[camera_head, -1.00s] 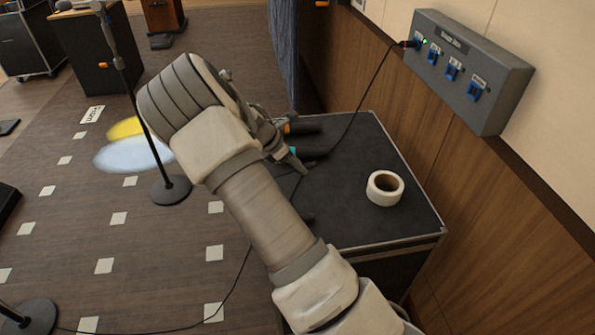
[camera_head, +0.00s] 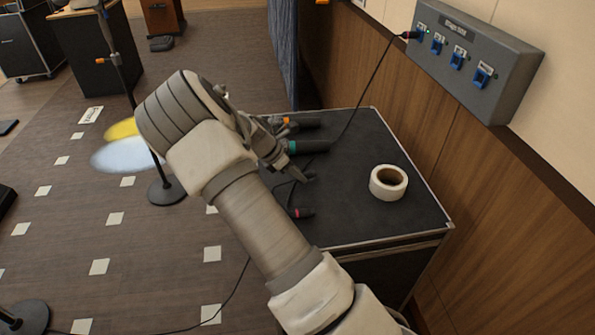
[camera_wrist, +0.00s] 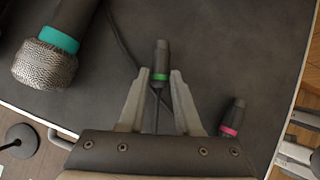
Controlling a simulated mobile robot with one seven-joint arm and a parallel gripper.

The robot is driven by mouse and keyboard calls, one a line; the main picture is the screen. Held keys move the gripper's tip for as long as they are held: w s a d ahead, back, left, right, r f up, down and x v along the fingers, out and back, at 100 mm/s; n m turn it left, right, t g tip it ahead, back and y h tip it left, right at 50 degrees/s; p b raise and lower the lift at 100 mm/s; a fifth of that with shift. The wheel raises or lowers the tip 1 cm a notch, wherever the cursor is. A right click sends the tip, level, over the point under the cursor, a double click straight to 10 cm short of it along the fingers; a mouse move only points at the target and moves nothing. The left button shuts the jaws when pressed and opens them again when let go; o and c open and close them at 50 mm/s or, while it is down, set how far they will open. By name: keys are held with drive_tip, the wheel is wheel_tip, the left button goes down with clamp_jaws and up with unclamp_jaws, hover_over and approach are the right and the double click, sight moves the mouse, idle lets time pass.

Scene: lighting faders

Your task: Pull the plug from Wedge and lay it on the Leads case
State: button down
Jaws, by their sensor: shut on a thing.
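My gripper (camera_wrist: 160,82) is shut on a black plug with a green band (camera_wrist: 161,63) over the case top; I cannot tell if the plug touches it. The plug's cable runs back between the fingers. The black case (camera_head: 395,222), with pale metal edges, stands against the wall; I see no readable label on it. A pink-banded plug (camera_wrist: 233,116) lies on the case beside my gripper, and shows in the head view (camera_head: 301,213). The grey wall box (camera_head: 505,45) has several blue sockets; a red-marked plug (camera_head: 410,35) sits in the leftmost. Its socket labels are too small to read.
On the case are a teal-banded microphone (camera_head: 308,147), an orange-banded microphone (camera_head: 306,123) and a white tape roll (camera_head: 388,182). A cable runs from the wall box to the case. A microphone stand (camera_head: 167,190) is left of my arm. The case's front right is clear.

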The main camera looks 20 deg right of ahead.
drive_tip(key=shift+f, duration=0.4)
drive_tip(key=c, duration=0.5)
unclamp_jaws()
drive_tip(key=p+v, duration=0.3)
drive_tip(key=v, duration=1.5)
drive_tip(key=s+d+r+m+t+y+p, duration=0.15)
drive_tip(key=s+r+m+y+p, duration=0.45)
drive_tip(key=s+r+m, duration=0.8)
drive_tip(key=s+r+m+t+p, duration=0.1)
drive_tip(key=s+r, duration=0.2)
drive_tip(key=s, duration=0.2)
drive_tip(key=s+a+r+m+t+p, duration=0.1)
drive_tip(key=s+r+m, duration=0.1)
drive_tip(key=s+r, duration=0.2)
drive_tip(key=s+a+r+m+t+p, duration=0.1)
drive_tip(key=s+r+m, duration=0.1)
drive_tip(key=s+r, duration=0.2)
drive_tip(key=shift+s+r+y+p, duration=0.1)
drive_tip(key=shift+s+y+p, duration=0.25)
drive_tip(key=shift+s, duration=1.35)
